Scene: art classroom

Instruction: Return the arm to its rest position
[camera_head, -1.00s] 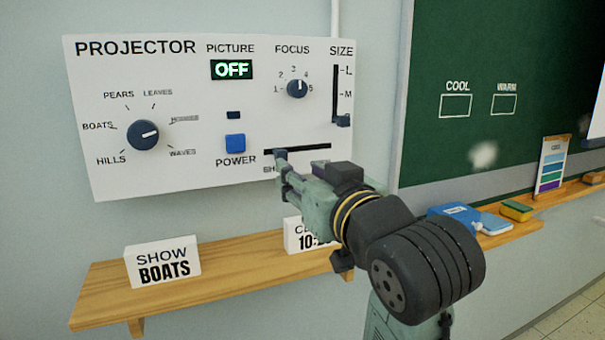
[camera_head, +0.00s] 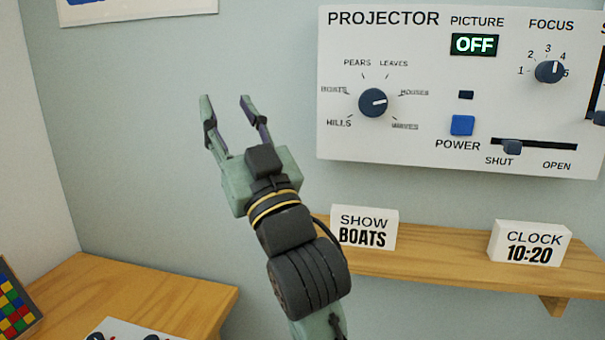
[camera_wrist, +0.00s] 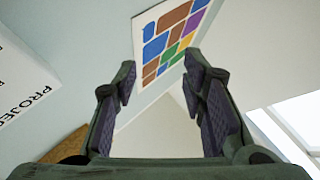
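My gripper (camera_head: 228,124) is raised in front of the bare wall, left of the projector panel, in the head view. Its two fingers are spread with nothing between them. The wrist view also shows the fingers (camera_wrist: 165,105) apart and empty, with a wall poster beyond them. The projector panel (camera_head: 400,140) reads OFF in its picture display (camera_head: 474,44). Its left dial (camera_head: 373,102) points right, between HOUSES and WAVES or near HOUSES. The shutter slider (camera_head: 512,147) sits toward SHUT.
A wooden shelf (camera_head: 440,262) below the panel holds a SHOW BOATS sign (camera_head: 364,228) and a CLOCK 10:20 sign (camera_head: 530,243). A wooden table (camera_head: 150,285) is at lower left, with a colored grid board (camera_head: 15,305). A colorful poster (camera_wrist: 172,40) hangs on the wall.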

